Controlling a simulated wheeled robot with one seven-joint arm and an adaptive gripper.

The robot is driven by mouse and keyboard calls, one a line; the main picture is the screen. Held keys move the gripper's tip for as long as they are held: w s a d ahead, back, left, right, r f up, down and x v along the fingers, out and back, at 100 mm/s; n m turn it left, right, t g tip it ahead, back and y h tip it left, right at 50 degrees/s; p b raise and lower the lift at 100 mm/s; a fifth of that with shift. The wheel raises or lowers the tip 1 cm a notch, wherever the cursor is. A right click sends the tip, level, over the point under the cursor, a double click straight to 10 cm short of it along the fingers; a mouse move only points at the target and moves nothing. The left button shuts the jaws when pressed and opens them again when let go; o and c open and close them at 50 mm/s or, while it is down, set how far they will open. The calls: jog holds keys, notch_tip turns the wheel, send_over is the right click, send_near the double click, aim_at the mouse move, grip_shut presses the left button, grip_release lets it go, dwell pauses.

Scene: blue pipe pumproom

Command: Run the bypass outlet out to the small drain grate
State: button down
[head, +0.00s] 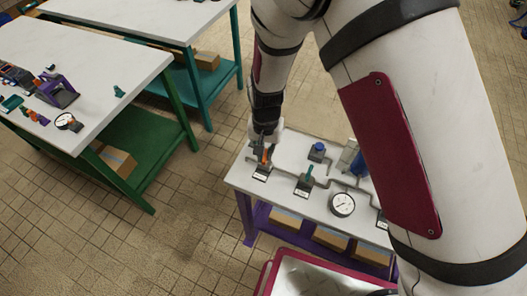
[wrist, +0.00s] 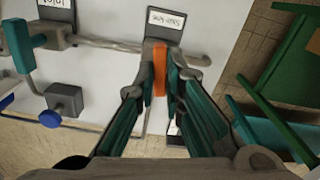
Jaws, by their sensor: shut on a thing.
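My gripper (head: 265,141) is over the left end of the small white pump table (head: 240,181). In the wrist view my gripper (wrist: 161,84) is shut on an orange lever (wrist: 160,60), with a fingertip on each side of it. The lever sits at the end of a grey pipe (wrist: 110,43), by a white label (wrist: 166,19) whose blurred words seem to end in "line". A valve with a teal handle (head: 309,173) stands to the right on the pipe; in the wrist view its handle (wrist: 22,46) is by a label like "Inlet". I cannot make out a drain grate or which part is the bypass outlet.
A blue-knobbed fitting (head: 319,147), a blue pump part (head: 359,165) and a round gauge (head: 342,204) share the table. A red-rimmed tray (head: 265,279) is in front. A green-legged workbench (head: 150,62) with loose parts stands left; tiled floor between is clear.

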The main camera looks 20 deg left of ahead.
jog(key=shift+m+p, duration=0.55)
jog(key=shift+m, duration=0.65)
jog(key=c, duration=1.7)
grip_release()
jog(key=shift+r, duration=0.1)
jog(key=shift+r, duration=5.95)
